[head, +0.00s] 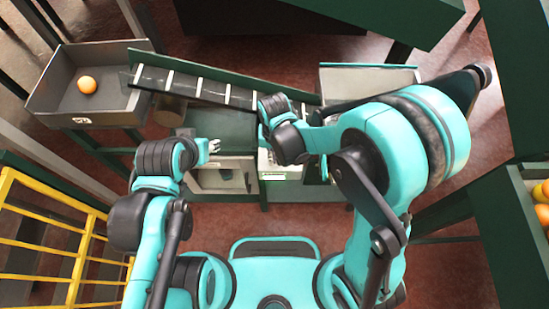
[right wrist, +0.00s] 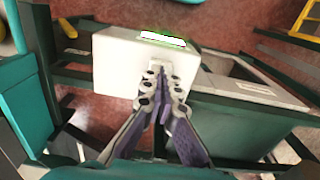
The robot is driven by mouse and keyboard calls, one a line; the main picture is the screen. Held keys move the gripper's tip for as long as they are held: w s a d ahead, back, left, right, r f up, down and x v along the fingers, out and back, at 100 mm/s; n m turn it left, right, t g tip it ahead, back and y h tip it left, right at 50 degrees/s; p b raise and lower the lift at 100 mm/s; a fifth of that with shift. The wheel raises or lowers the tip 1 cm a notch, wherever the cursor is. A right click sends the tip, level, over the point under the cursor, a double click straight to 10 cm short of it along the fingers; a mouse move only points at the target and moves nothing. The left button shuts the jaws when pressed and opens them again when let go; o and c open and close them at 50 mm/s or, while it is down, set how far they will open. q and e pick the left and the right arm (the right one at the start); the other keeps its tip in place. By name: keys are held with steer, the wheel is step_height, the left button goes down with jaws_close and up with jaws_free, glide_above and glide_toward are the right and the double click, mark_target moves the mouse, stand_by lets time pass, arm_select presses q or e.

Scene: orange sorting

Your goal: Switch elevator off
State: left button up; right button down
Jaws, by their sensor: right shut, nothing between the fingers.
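The elevator (head: 228,92), a dark belt with pale slats, runs from the left bin toward the right. A pale control box (head: 285,168) stands in front of it, mostly hidden by my right arm in the head view. In the right wrist view the white box (right wrist: 115,65) has a bright label (right wrist: 162,40) on its far edge. My right gripper (right wrist: 160,82) is shut and empty, its tips over a small pale switch part (right wrist: 158,67) on the box. I cannot tell whether they touch. My left gripper (head: 213,146) hangs left of the box; its finger state is unclear.
One orange (head: 87,85) lies in the grey bin (head: 50,80) at the left. More oranges (head: 543,200) lie at the right edge. A yellow railing (head: 40,240) stands at the lower left. A grey open bin (right wrist: 235,85) is right of the box in the wrist view.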

steer(key=shift+f+b, duration=0.6)
steer(key=shift+f, duration=0.1)
steer(key=shift+r, duration=0.1)
steer(key=shift+r+p, duration=2.65)
steer(key=shift+r, duration=0.8)
steer(key=shift+d, duration=0.1)
steer(key=s+d+r+t+b, duration=0.2)
steer(key=d+r+t+b, duration=0.1)
steer(key=d, duration=0.5)
steer(key=s+d+r+t+b, duration=0.3)
steer(key=d+r+t+b, duration=0.1)
steer(key=d, duration=0.5)
steer(key=shift+d+r, duration=0.3)
steer(key=shift+r, duration=0.4)
steer(key=shift+s, duration=0.1)
